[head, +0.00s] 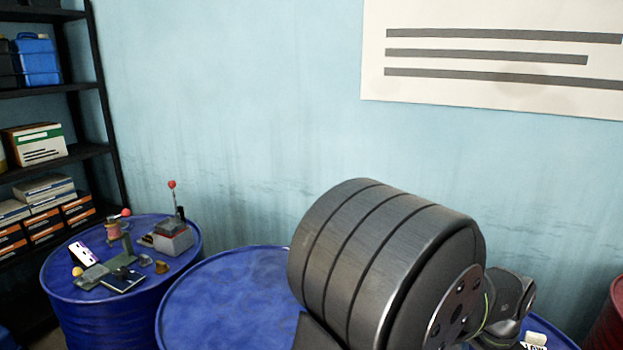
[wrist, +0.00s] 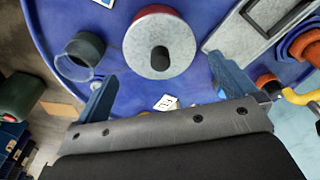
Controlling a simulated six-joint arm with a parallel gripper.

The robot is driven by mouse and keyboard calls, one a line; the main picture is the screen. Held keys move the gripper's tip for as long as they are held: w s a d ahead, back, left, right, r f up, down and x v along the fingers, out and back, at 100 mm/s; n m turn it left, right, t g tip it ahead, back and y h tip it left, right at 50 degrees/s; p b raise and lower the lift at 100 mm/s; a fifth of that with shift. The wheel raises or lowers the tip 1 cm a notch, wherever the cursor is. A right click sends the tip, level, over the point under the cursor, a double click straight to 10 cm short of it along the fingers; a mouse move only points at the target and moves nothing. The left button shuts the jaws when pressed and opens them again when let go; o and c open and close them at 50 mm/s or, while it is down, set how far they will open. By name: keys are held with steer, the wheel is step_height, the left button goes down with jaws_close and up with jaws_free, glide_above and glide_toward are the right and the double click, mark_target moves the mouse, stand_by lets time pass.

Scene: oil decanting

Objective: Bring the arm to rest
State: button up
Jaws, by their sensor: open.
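My gripper (wrist: 160,72) is open in the wrist view, its two blue fingers wide apart with nothing held between them. Beyond the fingertips a round red-sided can with a grey top (wrist: 150,62) and a dark oval knob stands on a blue drum top (wrist: 112,22). I cannot tell how far the fingers are from it. In the head view the fingers do not show; a big dark cylindrical part of my arm fills the lower middle and hides much of the near blue drum (head: 225,300).
In the wrist view a grey cup (wrist: 85,48) stands left, a grey metal tray (wrist: 240,42) upper right, and orange and yellow-handled items at right. In the head view a second drum (head: 100,318) at left bears small tools; a black shelf (head: 107,120) stands behind it.

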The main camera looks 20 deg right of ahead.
steer(key=shift+f, duration=0.75)
steer(key=shift+r, duration=1.95)
steer(key=shift+f, duration=0.1)
